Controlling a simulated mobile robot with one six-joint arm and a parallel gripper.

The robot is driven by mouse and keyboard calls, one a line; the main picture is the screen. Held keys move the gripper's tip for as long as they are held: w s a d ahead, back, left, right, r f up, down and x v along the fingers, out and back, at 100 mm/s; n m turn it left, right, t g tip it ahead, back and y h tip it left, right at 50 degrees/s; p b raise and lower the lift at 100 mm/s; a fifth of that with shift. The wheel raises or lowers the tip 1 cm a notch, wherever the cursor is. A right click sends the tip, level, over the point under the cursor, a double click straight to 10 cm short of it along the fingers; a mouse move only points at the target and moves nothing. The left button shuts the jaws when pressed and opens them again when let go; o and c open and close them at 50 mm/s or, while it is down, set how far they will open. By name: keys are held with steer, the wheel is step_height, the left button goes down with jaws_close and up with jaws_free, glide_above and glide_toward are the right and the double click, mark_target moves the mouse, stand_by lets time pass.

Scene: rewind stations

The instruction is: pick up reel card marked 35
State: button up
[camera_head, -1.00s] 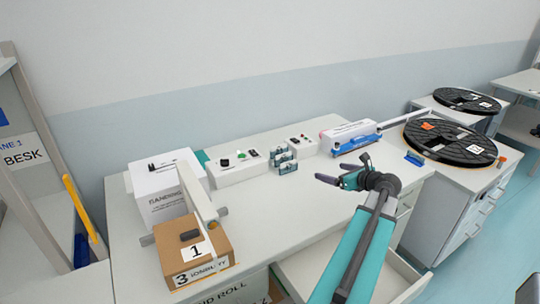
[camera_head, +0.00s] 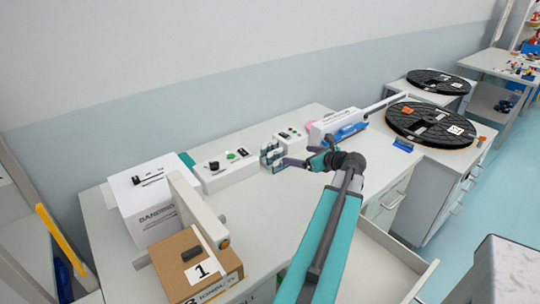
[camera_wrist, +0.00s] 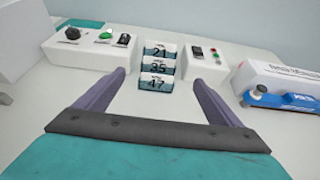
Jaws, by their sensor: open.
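The reel card marked 35 (camera_wrist: 157,68) is the middle of three stacked-looking cards in the wrist view, between the card marked 21 (camera_wrist: 160,51) above it and the card marked 47 (camera_wrist: 157,84) below it. The cards are teal with white number labels. They also show in the head view (camera_head: 272,157), small and partly beside my gripper (camera_head: 292,162). In the wrist view my gripper (camera_wrist: 158,92) is open, with one finger left and one right of the cards. The cards lie beyond the fingers, and nothing is held.
A white control box with knobs (camera_wrist: 95,55) stands left of the cards and a smaller box (camera_wrist: 203,63) stands right. A white and blue device (camera_wrist: 285,90) is farther right.

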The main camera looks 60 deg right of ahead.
steer(key=shift+w, duration=0.25)
steer(key=p, duration=0.2)
glide_toward(279, 151)
steer(key=shift+w+a+r, duration=0.1)
steer(key=shift+w+a, duration=0.2)
steer(key=shift+w, duration=0.35)
steer(key=shift+w+a+r, duration=0.1)
steer(key=shift+w+a, duration=0.25)
steer(key=shift+w, duration=0.3)
steer(key=shift+p+x, duration=0.9)
steer(key=shift+x, duration=1.75)
steer(key=c, duration=1.1)
